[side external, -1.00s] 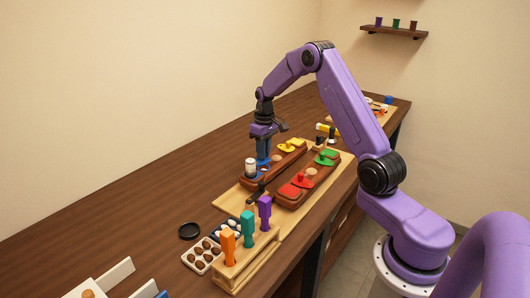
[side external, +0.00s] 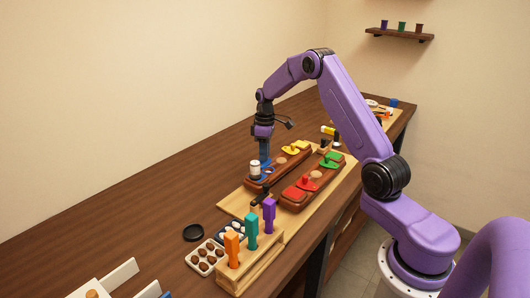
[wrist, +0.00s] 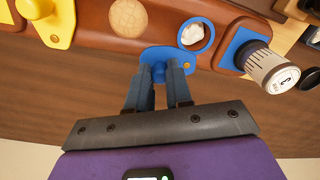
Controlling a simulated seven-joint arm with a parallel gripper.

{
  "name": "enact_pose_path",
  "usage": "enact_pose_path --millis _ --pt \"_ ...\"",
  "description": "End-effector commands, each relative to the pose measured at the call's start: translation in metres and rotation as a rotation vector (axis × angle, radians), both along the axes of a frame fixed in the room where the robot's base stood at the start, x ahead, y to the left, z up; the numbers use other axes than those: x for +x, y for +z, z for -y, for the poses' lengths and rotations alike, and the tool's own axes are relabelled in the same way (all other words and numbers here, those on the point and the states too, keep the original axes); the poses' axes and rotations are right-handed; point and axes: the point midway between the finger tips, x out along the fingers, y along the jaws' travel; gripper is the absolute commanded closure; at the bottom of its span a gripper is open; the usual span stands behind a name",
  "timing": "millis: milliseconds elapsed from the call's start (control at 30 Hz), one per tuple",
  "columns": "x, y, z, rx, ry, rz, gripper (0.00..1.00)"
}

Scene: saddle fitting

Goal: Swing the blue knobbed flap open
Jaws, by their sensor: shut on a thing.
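The blue knobbed flap (wrist: 178,53) lies swung to the side of its round opening (wrist: 195,35) in the wrist view. The opening has a blue rim and a white thing shows inside it. My gripper (wrist: 159,76) is shut on the flap's blue knob (wrist: 158,71), between its fingertips. The flap's pivot appears to be the small brass screw near its right end. In the side view my gripper (side external: 264,157) points down at the near-left end of the rear wooden block; the flap is hard to make out there.
A white dial cylinder (wrist: 271,68) on a blue base stands just right of the opening; it also shows in the side view (side external: 254,169). A yellow flap (wrist: 62,30) is on the same block. A second block carries red (side external: 295,192) and green (side external: 331,160) flaps.

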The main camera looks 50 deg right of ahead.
Motion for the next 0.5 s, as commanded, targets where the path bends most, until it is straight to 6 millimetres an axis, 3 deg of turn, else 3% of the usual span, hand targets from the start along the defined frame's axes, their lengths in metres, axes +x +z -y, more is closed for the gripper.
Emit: enact_pose_path --millis 200,233,300,500 --pt "0.0011 0.0005 -0.0004 -0.002 0.002 0.003 1.00" --pt "0.0011 0.0006 -0.0004 -0.001 0.002 0.004 0.77" --pt "0.0011 0.0006 -0.0004 -0.001 0.001 0.004 0.55" --pt "0.0007 0.0003 -0.0003 -0.001 0.000 0.003 0.55"
